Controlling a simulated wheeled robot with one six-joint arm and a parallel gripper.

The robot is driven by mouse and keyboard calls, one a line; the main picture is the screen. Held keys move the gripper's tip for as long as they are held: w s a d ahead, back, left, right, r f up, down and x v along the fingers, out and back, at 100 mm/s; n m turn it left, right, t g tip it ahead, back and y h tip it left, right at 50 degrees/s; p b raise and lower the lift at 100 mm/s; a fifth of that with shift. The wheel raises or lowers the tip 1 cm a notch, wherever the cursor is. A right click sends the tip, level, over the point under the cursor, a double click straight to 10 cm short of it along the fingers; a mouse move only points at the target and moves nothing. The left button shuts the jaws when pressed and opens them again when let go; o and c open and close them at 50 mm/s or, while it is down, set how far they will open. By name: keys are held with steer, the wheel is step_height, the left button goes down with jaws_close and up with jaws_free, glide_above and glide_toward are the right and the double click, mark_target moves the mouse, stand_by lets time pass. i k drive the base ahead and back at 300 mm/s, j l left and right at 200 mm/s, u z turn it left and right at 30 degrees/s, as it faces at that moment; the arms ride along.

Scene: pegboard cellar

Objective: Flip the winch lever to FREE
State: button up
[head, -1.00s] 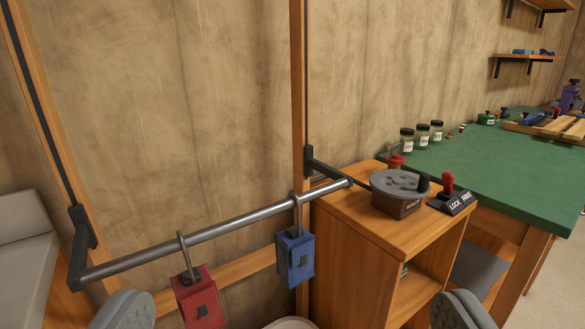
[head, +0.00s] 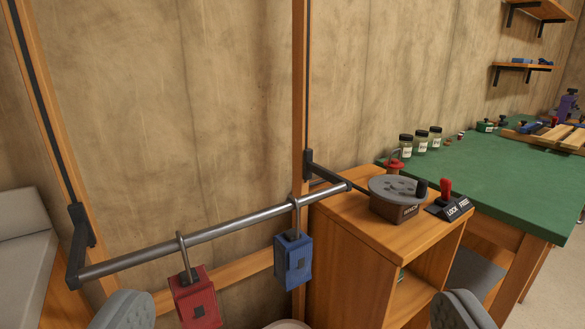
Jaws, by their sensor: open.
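The winch lever (head: 445,189) has a red grip and stands up from a black base plate (head: 449,208) marked LOCK and FREE. It leans slightly to the left, toward the LOCK side. The winch (head: 393,203), a grey disc with a dark knob on a brown block, sits just left of it. Both are on top of a wooden cabinet (head: 370,228). My gripper (head: 290,322) is open and empty, with its two grey fingers at the bottom edge of the view.
A metal bar (head: 215,232) runs across the front left, with a red padlock-like block (head: 195,299) and a blue block (head: 293,260) hanging from it. A green-topped bench (head: 490,185) with jars (head: 421,139) stands behind the cabinet. A red-based shackle (head: 394,164) is behind the winch.

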mark_target(445, 185)
steer(key=i+l+z, duration=0.2)
steer(key=l, duration=0.2)
steer(key=i+l+z, duration=0.15)
steer(key=i+z, duration=0.35)
steer(key=i, duration=0.15)
